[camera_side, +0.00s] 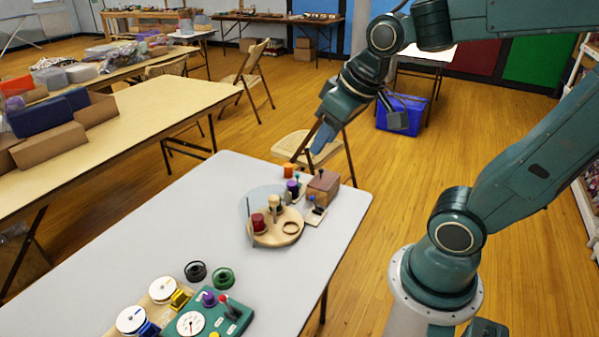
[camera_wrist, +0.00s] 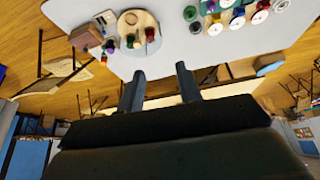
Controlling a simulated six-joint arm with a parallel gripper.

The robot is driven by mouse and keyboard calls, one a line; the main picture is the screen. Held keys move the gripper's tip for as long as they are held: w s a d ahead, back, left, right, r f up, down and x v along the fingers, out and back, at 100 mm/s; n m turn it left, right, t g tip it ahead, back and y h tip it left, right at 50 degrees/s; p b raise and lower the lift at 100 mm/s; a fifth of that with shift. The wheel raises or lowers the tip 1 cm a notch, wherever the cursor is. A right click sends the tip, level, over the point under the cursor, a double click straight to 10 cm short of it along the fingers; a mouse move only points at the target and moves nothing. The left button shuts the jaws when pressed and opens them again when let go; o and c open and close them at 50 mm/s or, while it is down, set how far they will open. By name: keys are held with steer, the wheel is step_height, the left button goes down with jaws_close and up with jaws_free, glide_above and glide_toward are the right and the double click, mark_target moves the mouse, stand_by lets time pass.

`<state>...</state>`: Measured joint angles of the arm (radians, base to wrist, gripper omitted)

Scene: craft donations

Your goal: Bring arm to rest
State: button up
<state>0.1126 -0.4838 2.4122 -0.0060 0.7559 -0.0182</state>
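My gripper (camera_side: 322,138) hangs in the air above and beyond the far right corner of the white table (camera_side: 170,230), touching nothing that I can see. In the wrist view my gripper (camera_wrist: 159,72) has its two dark fingers spread apart with nothing between them. A round wooden board (camera_side: 278,238) with a red piece (camera_side: 258,222) and other small pieces stands near the table's far right end. It also shows at the top of the wrist view (camera_wrist: 138,20).
A brown block (camera_side: 323,185) stands beside the round board. A green panel (camera_side: 205,322) with knobs and white dials is at the table's near end. Beyond are a folding chair (camera_side: 290,145), a blue bin (camera_side: 400,114) and a long wooden table (camera_side: 150,105). The table's middle is clear.

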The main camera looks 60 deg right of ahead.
steer(key=s+a+n, duration=0.1)
steer(key=s+a, duration=0.1)
steer(key=s, duration=0.4)
steer(key=shift+s+a+r+y, duration=0.3)
steer(key=shift+s+r, duration=0.05)
steer(key=shift+r, duration=0.05)
stand_by(0.6)
